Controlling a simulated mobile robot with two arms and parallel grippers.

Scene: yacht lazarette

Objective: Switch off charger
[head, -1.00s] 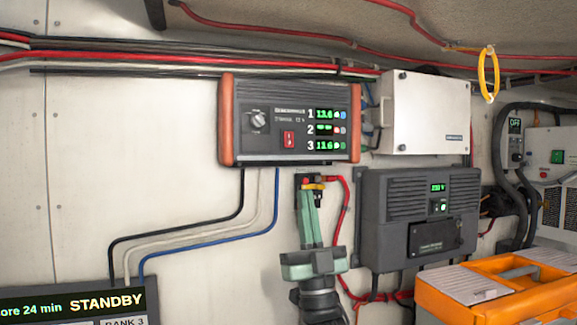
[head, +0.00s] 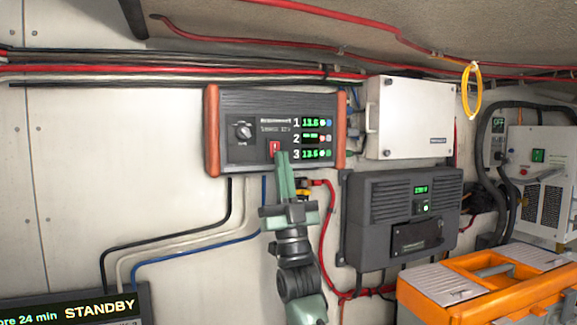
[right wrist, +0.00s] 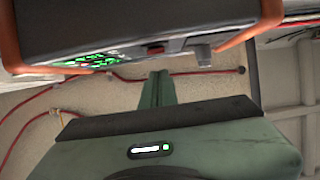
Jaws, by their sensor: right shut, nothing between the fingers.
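The charger (head: 259,100) is a dark box with orange end cheeks on the wall, with a rotary knob (head: 243,131) and lit green displays numbered 1 to 3. Its red rocker switch (head: 274,147) is on the front, lower middle. My right gripper (head: 281,156) is shut and empty, pointing up, its tips at the lower edge of the switch. In the right wrist view the charger (right wrist: 120,52) looms at the top, with the red switch (right wrist: 155,50) just beyond my finger tips (right wrist: 159,74). I cannot tell whether they touch. My left gripper is not in view.
A white box (head: 409,117) and a dark lit unit (head: 401,212) are to the right. An orange toolbox (head: 485,285) stands lower right. Cables run below the charger, and a STANDBY panel (head: 75,308) is at lower left. A yellow loop (head: 471,90) hangs at upper right.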

